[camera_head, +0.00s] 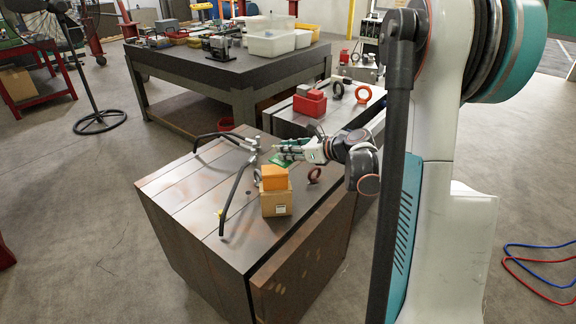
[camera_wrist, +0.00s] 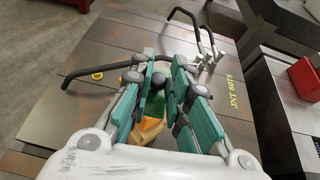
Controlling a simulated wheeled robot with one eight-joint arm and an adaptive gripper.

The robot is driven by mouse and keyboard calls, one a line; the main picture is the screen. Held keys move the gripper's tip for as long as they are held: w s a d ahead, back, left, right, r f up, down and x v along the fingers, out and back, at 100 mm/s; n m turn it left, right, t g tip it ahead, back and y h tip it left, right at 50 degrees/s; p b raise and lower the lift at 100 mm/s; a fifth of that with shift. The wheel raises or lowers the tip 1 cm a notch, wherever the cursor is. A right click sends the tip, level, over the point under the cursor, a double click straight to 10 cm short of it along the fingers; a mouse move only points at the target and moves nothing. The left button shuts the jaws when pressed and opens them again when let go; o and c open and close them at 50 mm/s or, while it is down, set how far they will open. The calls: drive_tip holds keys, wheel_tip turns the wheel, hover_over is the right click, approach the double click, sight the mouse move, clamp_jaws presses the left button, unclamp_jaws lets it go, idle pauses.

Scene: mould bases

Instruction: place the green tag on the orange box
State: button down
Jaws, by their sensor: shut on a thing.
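The orange box (camera_head: 274,177) sits on top of a brown cardboard box (camera_head: 277,202) on the mould base. My gripper (camera_head: 284,151) is just behind and above the orange box, reaching in from the right. It is shut on the green tag (camera_head: 281,161), a thin green piece that shows below the fingers, apart from the box's top as far as I can tell. In the wrist view my gripper (camera_wrist: 162,78) has the green tag (camera_wrist: 154,106) between its fingers, mostly hidden by them. Orange and tan surfaces show below the tag there, partly covered by the fingers.
Black bent bars (camera_head: 235,190) with metal clamps lie on the mould base (camera_head: 185,200), left of and behind the boxes. A dark red ring (camera_head: 314,175) stands right of the orange box. A red box (camera_head: 310,103) and rings stand on the neighbouring block. The front-left top is bare.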

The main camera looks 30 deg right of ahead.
sight(290, 162)
wheel_tip(290, 162, down, 4)
drive_tip(key=shift+f+b, duration=0.2)
drive_tip(key=shift+b, duration=0.6)
drive_tip(key=shift+r, duration=0.1)
drive_tip(key=c, duration=1.5)
unclamp_jaws()
drive_tip(key=shift+r, duration=0.1)
drive_tip(key=p+v, duration=0.3)
drive_tip(key=v, duration=0.9)
